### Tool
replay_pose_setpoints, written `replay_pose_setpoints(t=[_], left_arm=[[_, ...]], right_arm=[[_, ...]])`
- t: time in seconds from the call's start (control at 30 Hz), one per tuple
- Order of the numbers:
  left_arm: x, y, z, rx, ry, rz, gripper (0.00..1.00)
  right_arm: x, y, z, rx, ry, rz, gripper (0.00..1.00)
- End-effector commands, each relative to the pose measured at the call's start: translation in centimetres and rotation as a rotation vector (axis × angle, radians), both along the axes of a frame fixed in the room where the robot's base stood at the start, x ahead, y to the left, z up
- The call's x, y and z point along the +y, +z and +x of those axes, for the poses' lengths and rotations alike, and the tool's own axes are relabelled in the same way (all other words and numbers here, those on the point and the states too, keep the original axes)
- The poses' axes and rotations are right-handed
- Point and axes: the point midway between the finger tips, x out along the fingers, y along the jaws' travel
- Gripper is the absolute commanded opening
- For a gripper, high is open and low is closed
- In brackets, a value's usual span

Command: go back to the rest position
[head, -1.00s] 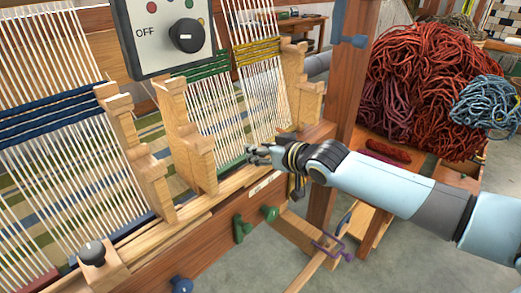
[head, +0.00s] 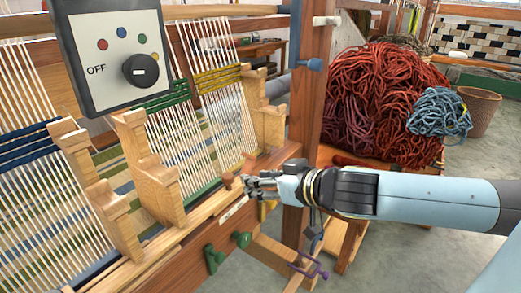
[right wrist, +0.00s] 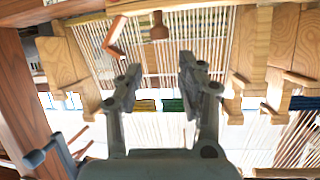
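My right gripper (head: 252,184) reaches in from the right in the head view, in front of the loom's front beam. In the right wrist view its two dark fingers (right wrist: 159,78) stand apart with nothing between them, and the loom's warp threads lie beyond. A small brown wooden peg (head: 230,181) stands on the beam just left of the fingertips in the head view; I cannot tell whether they touch. My left gripper is in neither view.
A control box (head: 117,55) marked OFF hangs at the upper left. A wooden upright (head: 309,90) stands behind my right arm. A red wool heap (head: 375,95) with a blue skein (head: 440,113) lies behind it. Grey floor is open at the right.

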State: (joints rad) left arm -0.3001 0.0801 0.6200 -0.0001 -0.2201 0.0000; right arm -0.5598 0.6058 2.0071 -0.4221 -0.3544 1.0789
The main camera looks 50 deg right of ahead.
Motion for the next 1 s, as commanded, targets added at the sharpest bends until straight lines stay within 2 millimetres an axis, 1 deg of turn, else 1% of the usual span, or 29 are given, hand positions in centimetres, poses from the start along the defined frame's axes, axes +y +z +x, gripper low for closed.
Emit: replay_pose_setpoints(t=[0.47,0.57,0.67,0.8,1.0], left_arm=[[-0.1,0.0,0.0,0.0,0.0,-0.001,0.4],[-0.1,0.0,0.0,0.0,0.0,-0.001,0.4],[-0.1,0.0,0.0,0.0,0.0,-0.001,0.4],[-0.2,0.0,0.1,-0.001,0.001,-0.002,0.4],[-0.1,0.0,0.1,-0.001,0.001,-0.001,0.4]], right_arm=[[0.0,0.0,0.0,0.001,-0.002,-0.001,0.39],[0.2,-0.1,-0.3,0.02,-0.029,-0.014,0.39],[0.7,-0.4,-1.5,0.098,-0.101,-0.05,0.39],[2.5,-1.2,-4.8,0.303,-0.166,-0.106,0.39],[5.9,-1.8,-9.4,0.565,-0.117,-0.135,0.39]])
